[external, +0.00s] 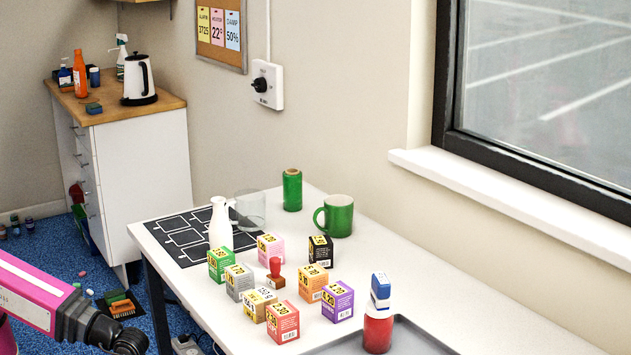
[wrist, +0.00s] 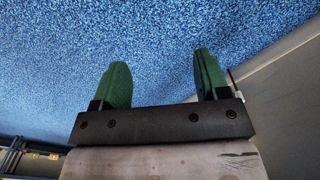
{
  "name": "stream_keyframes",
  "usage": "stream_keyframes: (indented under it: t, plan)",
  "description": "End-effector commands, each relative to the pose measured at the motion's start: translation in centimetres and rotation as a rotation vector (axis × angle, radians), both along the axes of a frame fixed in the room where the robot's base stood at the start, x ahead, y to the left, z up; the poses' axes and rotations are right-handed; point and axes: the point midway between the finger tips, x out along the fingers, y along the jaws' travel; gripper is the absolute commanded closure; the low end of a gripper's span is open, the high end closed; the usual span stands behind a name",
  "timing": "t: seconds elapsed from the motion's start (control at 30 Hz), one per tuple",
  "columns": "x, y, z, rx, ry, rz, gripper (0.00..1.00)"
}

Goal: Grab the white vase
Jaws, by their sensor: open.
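The white vase (external: 221,224) stands upright on the white table, at the near edge of a black mat with white outlines (external: 190,236). A green carton (external: 220,265) stands just in front of its base. In the wrist view my gripper (wrist: 157,80) has its two green fingers spread apart with nothing between them, over blue carpet. The vase does not show in the wrist view. In the external view part of my pink arm is at the lower left, away from the table, and the gripper itself is out of frame.
Several small cartons, a red stamp (external: 275,272), a clear glass (external: 250,209), a green mug (external: 335,216) and a green cylinder (external: 292,190) stand near the vase.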

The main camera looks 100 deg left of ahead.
Motion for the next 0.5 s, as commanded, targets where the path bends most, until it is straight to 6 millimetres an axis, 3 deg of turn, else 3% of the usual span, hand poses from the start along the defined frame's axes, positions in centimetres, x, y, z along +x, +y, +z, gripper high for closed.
stream_keyframes:
  t: [0.27,0.37,0.5]
  plan:
    - [0.3,0.1,0.4,0.010,-0.002,0.016,0.32]
    - [1.2,0.3,1.7,0.041,-0.010,0.068,0.32]
    - [3.1,0.8,5.1,0.119,-0.036,0.212,0.32]
